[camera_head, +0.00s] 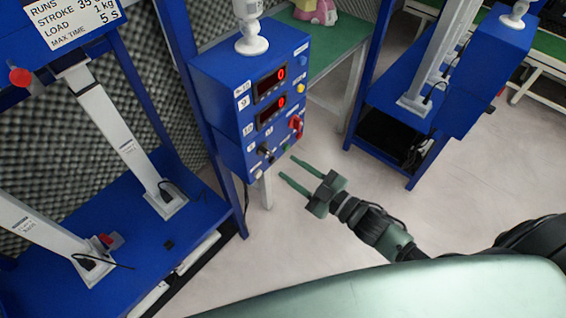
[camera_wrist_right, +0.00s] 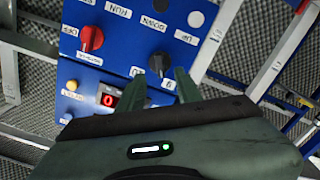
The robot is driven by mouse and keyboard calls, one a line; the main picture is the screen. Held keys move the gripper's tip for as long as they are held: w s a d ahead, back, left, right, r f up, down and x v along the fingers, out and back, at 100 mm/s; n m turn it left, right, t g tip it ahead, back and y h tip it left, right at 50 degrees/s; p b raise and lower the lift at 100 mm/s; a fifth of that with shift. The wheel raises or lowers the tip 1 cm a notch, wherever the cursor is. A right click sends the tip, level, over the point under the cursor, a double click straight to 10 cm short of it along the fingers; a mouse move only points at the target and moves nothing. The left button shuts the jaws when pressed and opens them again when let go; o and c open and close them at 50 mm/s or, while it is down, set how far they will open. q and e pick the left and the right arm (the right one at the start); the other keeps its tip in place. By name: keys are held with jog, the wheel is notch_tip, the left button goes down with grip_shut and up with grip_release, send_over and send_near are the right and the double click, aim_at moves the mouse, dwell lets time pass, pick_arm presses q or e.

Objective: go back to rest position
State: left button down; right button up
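My right gripper (camera_head: 287,168) is in front of the lower part of a blue control box (camera_head: 222,95) in the head view. Its two green fingers are apart with nothing between them. The fingers (camera_wrist_right: 159,84) also show in the right wrist view, apart, pointing at the box's panel (camera_wrist_right: 120,45). The panel carries a red knob (camera_head: 296,123), a black switch (camera_head: 266,152) and two lit red displays (camera_head: 270,82). I cannot tell how far the fingertips are from the panel. My left gripper is not in view.
Blue test frames with white posts (camera_head: 125,140) stand on the left. Another blue bench (camera_head: 385,100) stands at the right back. A green-topped table (camera_head: 320,45) with a pink object (camera_head: 325,12) is behind the box. The pale floor (camera_head: 480,165) is clear at right.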

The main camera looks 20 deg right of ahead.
jog(key=shift+s+d, duration=0.1)
jog(key=shift+s, duration=0.15)
dwell(0.3)
jog(key=s+d+f+m+g+h, duration=0.1)
jog(key=d+f+m+h, duration=0.15)
jog(key=f, duration=0.65)
jog(key=s+d+f+m+g+h, duration=0.1)
jog(key=s+d+f+m+h, duration=0.2)
jog(key=f, duration=0.7)
jog(key=s+d+f+m+g+h, duration=0.1)
jog(key=s+d+f+g+h, duration=0.1)
jog(key=s+f, duration=0.45)
jog(key=s+d+f+m+g+h, duration=0.1)
jog(key=s+d+f+g, duration=0.15)
jog(key=f, duration=0.65)
jog(key=s+a+f+g, duration=0.1)
jog(key=s+f, duration=0.3)
jog(key=s, duration=0.4)
jog(key=s+a+f+m+g, duration=0.1)
jog(key=s+f+g, duration=0.3)
jog(key=s, duration=0.4)
jog(key=s+a+f+m+g+h, duration=0.1)
jog(key=s+f, duration=0.3)
jog(key=s, duration=0.4)
jog(key=shift+s+g, duration=0.2)
jog(key=shift+g, duration=0.65)
